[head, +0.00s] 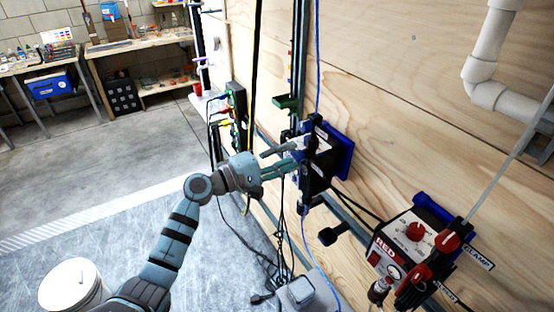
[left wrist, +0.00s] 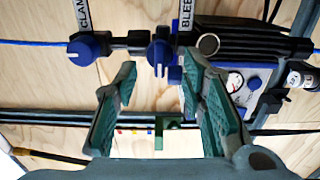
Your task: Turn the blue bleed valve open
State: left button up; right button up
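The blue bleed valve (left wrist: 160,54) shows in the left wrist view, beside a label reading BLEE, on a dark fitting. It lies just beyond and between the fingertips of my left gripper (left wrist: 160,72), which is open and empty. No contact shows. A second blue valve (left wrist: 88,48) with a label reading CLAM sits to its left. In the head view my left gripper (head: 292,157) points at the blue filter unit (head: 340,150) on the plywood wall; the bleed valve cannot be made out clearly there. My right gripper is not in view.
A red-labelled unit (head: 412,240) with red valves is at the lower right of the head view. Cables hang below the left gripper beside a grey box (head: 300,291). A green bracket (left wrist: 166,126) sits on the wall rail. A white bucket (head: 72,286) stands on the floor.

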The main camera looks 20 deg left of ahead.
pick_arm(q)
jog(key=v, duration=1.1)
jog(key=shift+s+a, duration=0.15)
jog(key=shift+s, duration=0.15)
